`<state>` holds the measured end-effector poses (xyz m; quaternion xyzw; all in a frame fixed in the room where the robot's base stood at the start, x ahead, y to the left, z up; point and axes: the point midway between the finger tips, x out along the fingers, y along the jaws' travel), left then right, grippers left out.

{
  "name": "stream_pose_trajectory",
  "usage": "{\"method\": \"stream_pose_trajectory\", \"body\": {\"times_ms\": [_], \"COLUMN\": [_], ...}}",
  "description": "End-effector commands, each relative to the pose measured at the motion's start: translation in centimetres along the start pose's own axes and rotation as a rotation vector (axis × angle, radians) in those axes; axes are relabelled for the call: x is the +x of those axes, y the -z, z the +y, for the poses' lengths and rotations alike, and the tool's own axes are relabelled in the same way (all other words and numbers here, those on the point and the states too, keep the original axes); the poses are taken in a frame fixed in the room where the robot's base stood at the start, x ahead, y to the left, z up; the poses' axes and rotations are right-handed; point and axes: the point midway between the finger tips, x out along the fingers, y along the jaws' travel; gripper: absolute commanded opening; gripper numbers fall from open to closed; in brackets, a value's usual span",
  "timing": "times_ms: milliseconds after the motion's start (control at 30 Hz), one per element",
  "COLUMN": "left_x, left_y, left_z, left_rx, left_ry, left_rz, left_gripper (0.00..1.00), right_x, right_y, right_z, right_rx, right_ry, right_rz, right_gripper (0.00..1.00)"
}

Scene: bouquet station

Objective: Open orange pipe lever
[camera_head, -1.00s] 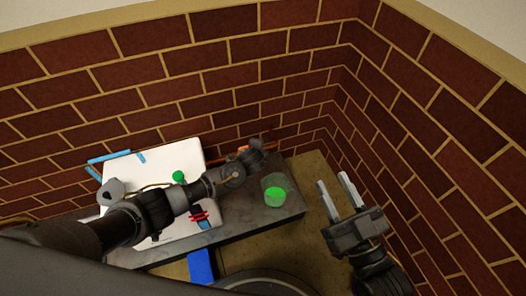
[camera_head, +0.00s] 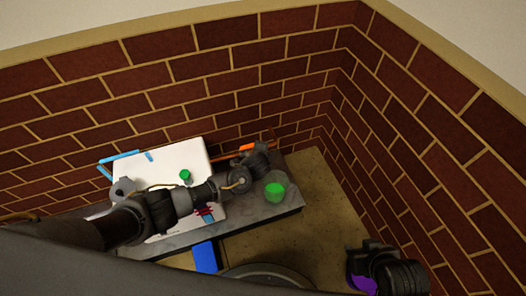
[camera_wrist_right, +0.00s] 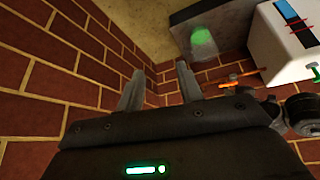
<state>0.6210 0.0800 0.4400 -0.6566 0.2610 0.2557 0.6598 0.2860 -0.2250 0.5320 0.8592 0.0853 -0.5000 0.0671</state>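The orange lever (camera_head: 248,147) is on a thin orange pipe along the back wall, behind the grey table. The orange pipe also shows in the right wrist view (camera_wrist_right: 240,75), partly hidden by my left arm. My left gripper (camera_head: 257,158) is close to the lever, at its lower right; its fingers are too dark to make out, and I cannot tell whether it touches. My right gripper (camera_wrist_right: 159,84) is open and empty, fingers spread, pointing toward brick wall and floor. In the head view only its dark wrist part (camera_head: 388,270) shows, low on the right.
A grey table (camera_head: 285,208) carries a white block (camera_head: 178,160) and a translucent cup with green inside (camera_head: 275,191). A small green item (camera_head: 185,174) is on the white block. A blue bar (camera_head: 205,257) is in front. Brick walls close the corner; tan floor is free at right.

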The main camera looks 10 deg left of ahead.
Motion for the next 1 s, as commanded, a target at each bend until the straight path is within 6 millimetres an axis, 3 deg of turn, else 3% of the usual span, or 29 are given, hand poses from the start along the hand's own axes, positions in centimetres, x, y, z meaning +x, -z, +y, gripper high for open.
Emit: {"method": "stream_pose_trajectory", "body": {"times_ms": [300, 1000], "left_x": [-1.0, -1.0], "left_y": [0.5, 0.5], "left_z": [-0.2, -0.2], "left_rx": [0.001, -0.014], "left_ry": [0.000, -0.001], "left_rz": [0.001, 0.000], "left_gripper": [0.00, 0.00], "right_x": [-0.5, -0.5], "right_y": [-3.6, -4.0], "right_z": [1.1, 1.1], "right_rx": [0.039, 0.043], "right_ry": [-0.020, -0.022], "right_rz": [-0.195, -0.213], "right_gripper": [0.36, 0.36]}}
